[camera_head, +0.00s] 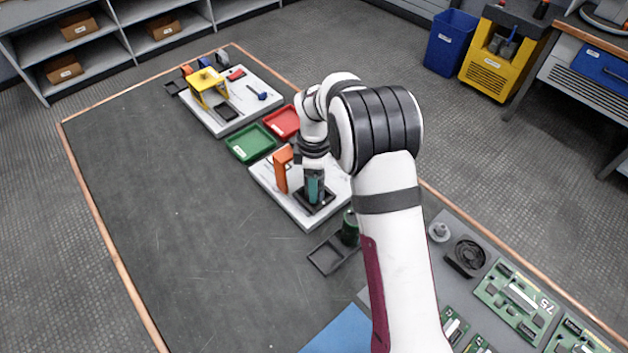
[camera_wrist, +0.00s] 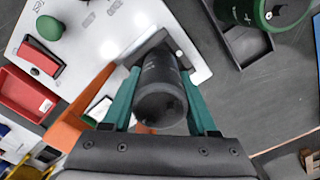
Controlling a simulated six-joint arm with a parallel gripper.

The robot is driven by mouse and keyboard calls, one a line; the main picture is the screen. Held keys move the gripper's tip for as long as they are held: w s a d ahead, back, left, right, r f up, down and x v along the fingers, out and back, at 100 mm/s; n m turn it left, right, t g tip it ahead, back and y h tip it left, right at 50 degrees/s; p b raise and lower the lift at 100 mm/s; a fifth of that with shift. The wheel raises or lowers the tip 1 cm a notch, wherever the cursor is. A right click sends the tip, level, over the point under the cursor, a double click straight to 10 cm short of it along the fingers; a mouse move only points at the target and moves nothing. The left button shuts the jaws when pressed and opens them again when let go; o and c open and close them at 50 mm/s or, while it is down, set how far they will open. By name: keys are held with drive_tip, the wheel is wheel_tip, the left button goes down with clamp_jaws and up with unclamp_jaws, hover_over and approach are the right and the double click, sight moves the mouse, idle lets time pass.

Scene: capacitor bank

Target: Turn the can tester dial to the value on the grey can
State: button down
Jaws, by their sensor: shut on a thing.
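My gripper (camera_wrist: 163,100) is shut on a dark grey can (camera_wrist: 162,88), with one teal finger on each side. The can's small side print is not readable. The can is over a black square holder (camera_wrist: 150,48) on a white board (camera_wrist: 95,30); I cannot tell if it is seated there. In the head view my gripper (camera_head: 314,187) is low over that holder (camera_head: 314,204), and its fingers and the arm hide the can. I cannot make out a tester dial; a green round knob (camera_wrist: 48,28) and a red lever part (camera_wrist: 40,56) sit on the board.
An orange upright (camera_head: 281,170) stands close left of my gripper. Green (camera_head: 250,142) and red (camera_head: 282,122) trays lie behind. The mat's left side is clear.

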drive_tip(key=shift+c, duration=0.5)
unclamp_jaws()
wheel_tip(320, 180, up, 8)
drive_tip(key=shift+f, duration=0.15)
idle(0.4)
